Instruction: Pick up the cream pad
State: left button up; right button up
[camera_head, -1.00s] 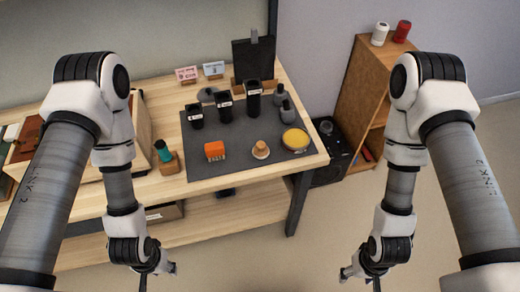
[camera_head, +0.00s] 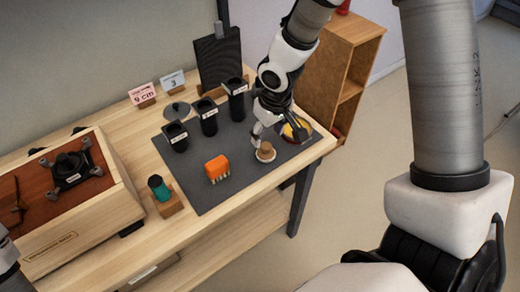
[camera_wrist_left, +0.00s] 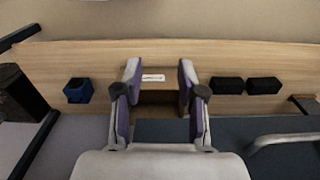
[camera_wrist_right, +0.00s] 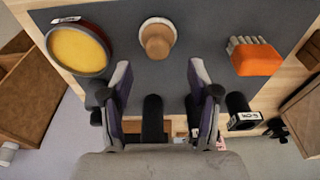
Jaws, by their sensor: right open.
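The cream pad (camera_head: 265,157) is a small round cream disc with a tan knob on top, upright on the dark grey mat (camera_head: 205,192) near its front right. It also shows in the right wrist view (camera_wrist_right: 157,37), ahead of the fingertips. My right gripper (camera_head: 273,133) is open and empty, just above and behind the pad in the head view, fingers apart from the knob in the right wrist view (camera_wrist_right: 158,72). My left gripper (camera_wrist_left: 158,72) is open and empty in the left wrist view, facing a wooden edge. It is outside the head view.
A yellow round dish (camera_wrist_right: 77,50) stands beside the pad, partly behind my right gripper in the head view. An orange brush (camera_head: 217,168) lies to the left. Several black cups (camera_head: 207,120) stand behind. A wooden box (camera_head: 75,200) is at left.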

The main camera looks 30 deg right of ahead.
aim_at(266, 145)
jog(key=f+b, duration=0.1)
jog(key=f, duration=0.2)
jog(key=w+f+b, duration=0.1)
jog(key=f, duration=0.2)
jog(key=shift+w, duration=0.1)
jog(key=shift+d+f, duration=0.1)
jog(key=shift+f, duration=0.1)
grip_shut()
jog(key=shift+r, duration=0.15)
